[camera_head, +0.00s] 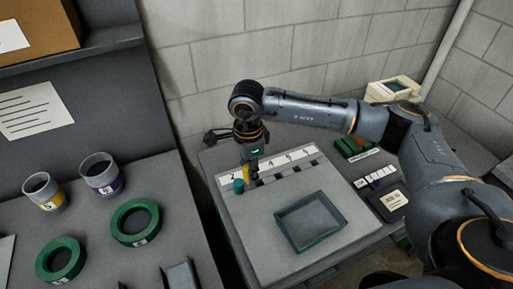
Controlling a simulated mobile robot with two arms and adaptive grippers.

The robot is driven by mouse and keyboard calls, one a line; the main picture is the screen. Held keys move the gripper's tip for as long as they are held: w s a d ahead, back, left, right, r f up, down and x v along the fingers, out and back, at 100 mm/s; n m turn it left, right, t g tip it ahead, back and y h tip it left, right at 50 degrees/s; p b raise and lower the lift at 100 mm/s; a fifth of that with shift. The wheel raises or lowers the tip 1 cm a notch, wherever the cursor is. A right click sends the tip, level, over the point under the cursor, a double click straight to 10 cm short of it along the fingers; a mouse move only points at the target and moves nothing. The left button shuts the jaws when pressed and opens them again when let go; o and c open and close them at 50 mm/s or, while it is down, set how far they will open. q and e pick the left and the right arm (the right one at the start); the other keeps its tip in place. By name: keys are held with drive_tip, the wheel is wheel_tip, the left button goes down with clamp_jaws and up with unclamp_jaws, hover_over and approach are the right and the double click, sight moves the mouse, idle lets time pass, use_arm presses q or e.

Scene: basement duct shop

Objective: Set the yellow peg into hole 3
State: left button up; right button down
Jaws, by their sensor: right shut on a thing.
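My right gripper (250,171) points down over the left part of a white numbered strip (280,163) on the grey board (263,214). It is shut on the yellow peg (245,173), of which only a small yellow part shows between the fingers. The peg looks upright; I cannot tell whether its lower end is in a hole. A teal peg (238,186) stands just left of the gripper. Dark holes or slots lie along the strip to the right. The gripper hides part of the strip, and I cannot read hole 3's number. My left gripper is not in view.
A green-rimmed tray (311,221) lies empty on the board's front. Green blocks (352,147), a white labelled strip (376,177) and a dark box (393,200) lie to the right. Green rings (134,222) and two cups (101,173) stand on the left table. A block wall rises behind.

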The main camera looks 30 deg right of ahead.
drive_tip(key=w+d+m+p, duration=0.3)
drive_tip(key=d+m, duration=0.1)
drive_tip(key=m, duration=0.5)
use_arm(q)
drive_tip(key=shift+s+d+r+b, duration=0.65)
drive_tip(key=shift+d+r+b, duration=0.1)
drive_tip(key=shift+b, duration=0.45)
use_arm(e)
drive_tip(key=m, duration=0.7)
hover_over(260, 177)
drive_tip(key=s+a, duration=0.1)
drive_tip(key=s, duration=0.1)
drive_tip(key=shift+a+f, duration=0.1)
drive_tip(key=shift+f, duration=4.05)
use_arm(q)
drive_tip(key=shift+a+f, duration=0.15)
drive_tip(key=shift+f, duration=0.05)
use_arm(e)
drive_tip(key=shift+f, duration=0.1)
use_arm(q)
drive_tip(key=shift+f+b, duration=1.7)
drive_tip(key=shift+b, duration=0.15)
use_arm(e)
drive_tip(key=shift+f, duration=2)
drive_tip(key=c, duration=0.9)
unclamp_jaws()
